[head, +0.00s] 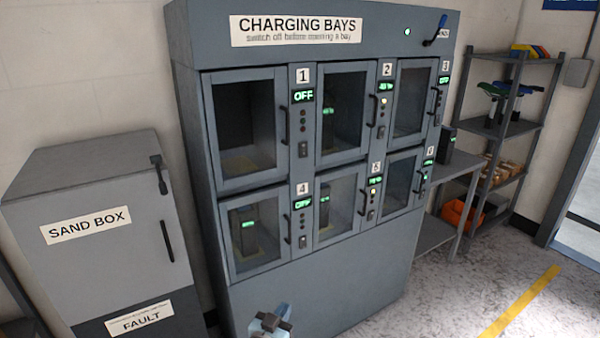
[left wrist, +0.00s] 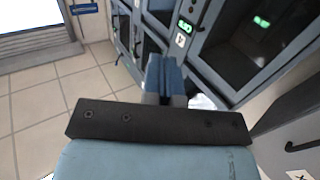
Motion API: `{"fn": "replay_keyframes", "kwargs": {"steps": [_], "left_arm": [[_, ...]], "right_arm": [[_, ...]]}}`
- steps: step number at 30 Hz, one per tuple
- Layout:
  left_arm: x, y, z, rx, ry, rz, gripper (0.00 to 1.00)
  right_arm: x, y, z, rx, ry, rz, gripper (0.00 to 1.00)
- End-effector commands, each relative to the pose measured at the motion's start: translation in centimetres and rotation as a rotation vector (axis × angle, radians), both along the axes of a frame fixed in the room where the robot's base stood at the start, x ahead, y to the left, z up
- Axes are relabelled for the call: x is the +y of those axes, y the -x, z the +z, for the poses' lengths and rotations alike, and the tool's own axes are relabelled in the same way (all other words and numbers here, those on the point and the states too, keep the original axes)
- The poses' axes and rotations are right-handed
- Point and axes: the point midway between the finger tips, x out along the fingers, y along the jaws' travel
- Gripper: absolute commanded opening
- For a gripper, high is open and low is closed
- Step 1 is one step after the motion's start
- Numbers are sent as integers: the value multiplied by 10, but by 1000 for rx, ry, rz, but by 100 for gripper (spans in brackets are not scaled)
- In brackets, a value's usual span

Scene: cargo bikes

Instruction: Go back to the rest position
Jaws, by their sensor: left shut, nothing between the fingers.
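My left gripper (head: 271,322) shows at the bottom edge of the head view, in front of the lower panel of the charging cabinet (head: 330,285). In the left wrist view its blue fingers (left wrist: 165,75) are together with nothing between them. It is apart from the cabinet doors. My right gripper is in neither view. All the bay doors look shut. The bay 1 door (head: 245,125) has a display reading OFF, and no battery shows behind its glass. The bay 4 door (head: 252,225) has a dark battery with a green light behind it.
A grey sand box cabinet (head: 95,215) with a FAULT label stands left of the charging cabinet. A shelf rack (head: 510,125) and a low bench (head: 445,215) stand to the right. The floor (head: 440,300) at right is clear, with a yellow line.

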Motion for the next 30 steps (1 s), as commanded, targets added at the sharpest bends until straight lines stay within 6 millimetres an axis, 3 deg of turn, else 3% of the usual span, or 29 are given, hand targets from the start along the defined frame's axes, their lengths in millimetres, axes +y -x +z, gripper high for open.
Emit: {"fn": "replay_keyframes", "kwargs": {"steps": [1,8,12,18,24,26,30], "left_arm": [[4,-1,-2,0,-8,2,0],[107,-6,-35,0,-183,33,0],[178,-8,-47,0,-299,53,0],[275,-9,-50,0,-459,81,0],[355,-7,-40,-1,-590,104,0],[378,-6,-35,-1,-628,111,0],[358,37,-59,59,-611,109,0]], "right_arm": [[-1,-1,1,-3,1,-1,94],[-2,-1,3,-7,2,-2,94],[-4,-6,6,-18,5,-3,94],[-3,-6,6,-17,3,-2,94],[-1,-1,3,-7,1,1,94],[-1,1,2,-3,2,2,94],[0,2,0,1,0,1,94]]}}
